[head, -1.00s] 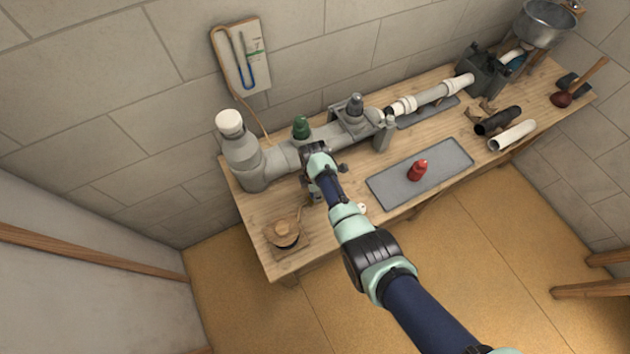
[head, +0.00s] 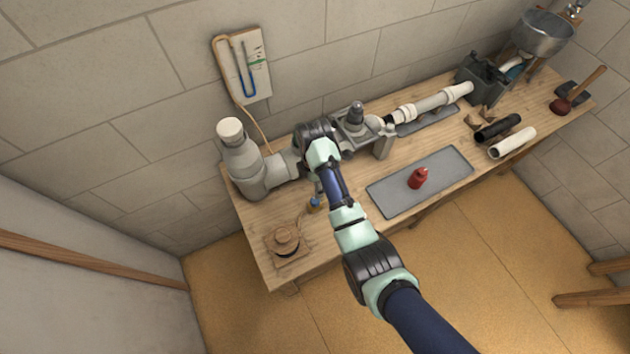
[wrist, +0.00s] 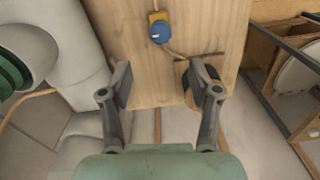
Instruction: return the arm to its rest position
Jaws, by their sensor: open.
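My gripper (wrist: 160,82) shows in the wrist view with its two dark fingers spread apart and nothing between them. It hangs over the left part of the wooden workbench (wrist: 138,62). In the head view my arm reaches in from the bottom right. Its wrist covers part of the grey pipe assembly (head: 262,176) at the back of the bench, and the fingers are hidden there. In the wrist view the grey pipe (wrist: 75,45) and a green ribbed part (wrist: 12,75) lie left of the fingers.
A blue-topped yellow item (head: 315,204) stands on the bench near my arm. A round wooden piece (head: 285,239) sits at the front left. A red bottle-like item (head: 418,178) stands on a grey mat (head: 395,200). A white-capped pipe (head: 230,132) rises at the back left.

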